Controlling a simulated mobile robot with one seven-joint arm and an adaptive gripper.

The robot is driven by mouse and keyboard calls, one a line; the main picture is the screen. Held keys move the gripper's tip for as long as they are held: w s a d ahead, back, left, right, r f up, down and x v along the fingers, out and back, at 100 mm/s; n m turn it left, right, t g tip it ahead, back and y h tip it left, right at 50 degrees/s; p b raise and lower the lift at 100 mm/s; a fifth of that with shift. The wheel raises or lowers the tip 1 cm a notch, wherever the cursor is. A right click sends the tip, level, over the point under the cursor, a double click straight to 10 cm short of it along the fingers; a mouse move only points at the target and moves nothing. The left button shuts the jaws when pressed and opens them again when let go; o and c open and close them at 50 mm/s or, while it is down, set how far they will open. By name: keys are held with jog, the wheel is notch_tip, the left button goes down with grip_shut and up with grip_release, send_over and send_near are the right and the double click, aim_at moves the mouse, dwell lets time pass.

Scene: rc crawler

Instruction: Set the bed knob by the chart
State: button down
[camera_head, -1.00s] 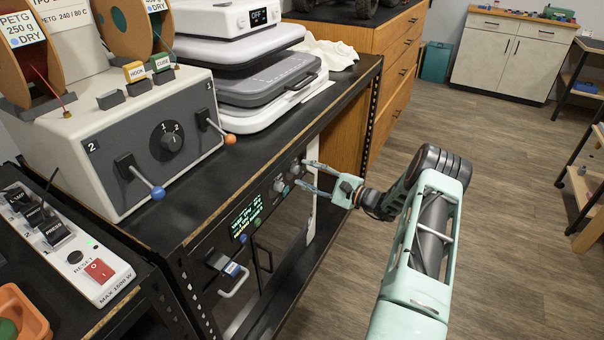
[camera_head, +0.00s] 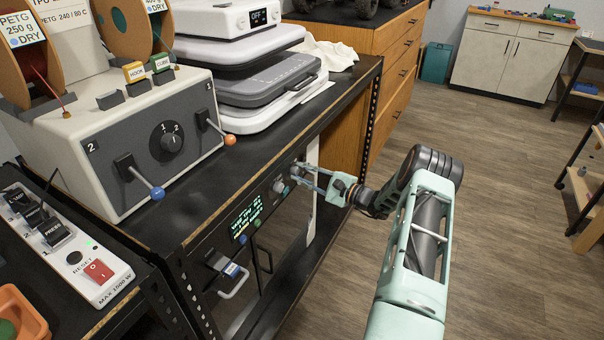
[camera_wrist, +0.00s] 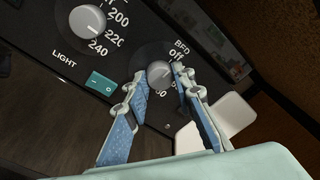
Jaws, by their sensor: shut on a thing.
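The bed knob (camera_wrist: 158,72) is a grey round dial under a "BED" label with "Off" beside it, on the dark panel. My gripper (camera_wrist: 159,70) is shut on it, with one blue-padded finger on each side. In the head view my gripper (camera_head: 298,173) reaches the panel from the right, and its fingers hide most of the knob. A white chart (camera_head: 70,16) reading "PETG 240 / 80 C" stands at the top left, partly hidden by the spools and cut off by the picture edge. The knob's exact setting cannot be read.
A larger temperature knob (camera_wrist: 87,21) and a teal light switch (camera_wrist: 101,82) sit close by on the panel. A green-lettered display (camera_head: 246,216) is left of the knobs. Open floor (camera_head: 500,200) lies to the right.

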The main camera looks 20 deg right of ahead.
jog(key=m+b, duration=0.1)
jog(key=m, duration=0.3)
jog(key=shift+m+g, duration=0.4)
jog(key=shift+m, duration=1.8)
jog(key=c, duration=1.6)
grip_release()
jog(key=shift+s+d+r, duration=0.1)
jog(key=v, duration=1.2)
